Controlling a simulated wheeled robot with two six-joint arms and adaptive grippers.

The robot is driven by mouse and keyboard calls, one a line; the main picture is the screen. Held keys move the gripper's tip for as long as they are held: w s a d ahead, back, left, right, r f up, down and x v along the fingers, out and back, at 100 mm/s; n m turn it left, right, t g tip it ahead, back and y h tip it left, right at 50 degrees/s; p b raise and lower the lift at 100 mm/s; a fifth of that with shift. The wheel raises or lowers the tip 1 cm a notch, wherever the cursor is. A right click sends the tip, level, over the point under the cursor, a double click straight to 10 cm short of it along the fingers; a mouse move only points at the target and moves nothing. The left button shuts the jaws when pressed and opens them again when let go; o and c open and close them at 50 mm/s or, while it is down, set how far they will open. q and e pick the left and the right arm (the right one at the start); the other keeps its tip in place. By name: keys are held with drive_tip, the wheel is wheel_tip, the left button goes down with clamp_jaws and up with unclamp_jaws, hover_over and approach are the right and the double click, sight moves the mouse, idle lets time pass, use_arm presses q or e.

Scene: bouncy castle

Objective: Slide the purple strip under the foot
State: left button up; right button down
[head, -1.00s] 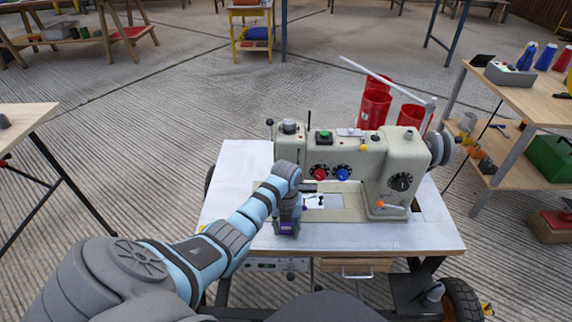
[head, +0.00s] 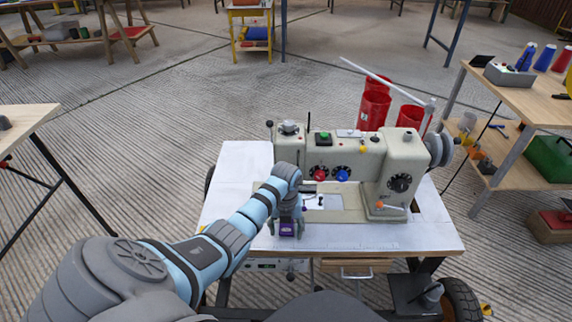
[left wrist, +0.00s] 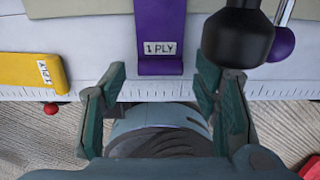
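The purple strip (head: 287,230) lies at the front of the sewing machine (head: 345,165), near the table's front edge. In the left wrist view the strip (left wrist: 160,30) carries a "1 PLY" label and runs away from me out of the top of the picture. My left gripper (left wrist: 161,68) is open, with one finger on each side of the strip's near end and gaps on both sides. In the head view the left gripper (head: 287,226) points down over the strip. I cannot clearly make out the foot or the strip's far end. My right gripper is not in view.
In the left wrist view a yellow "1 PLY" strip (left wrist: 32,71) lies to the left. A dark cylinder (left wrist: 240,36) and a purple-knobbed lever (left wrist: 281,44) are close by the right finger. The white table (head: 385,237) is clear at front right. Red bins (head: 375,105) stand behind.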

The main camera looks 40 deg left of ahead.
use_arm(q)
wheel_tip(320, 180, up, 12)
idle(0.6)
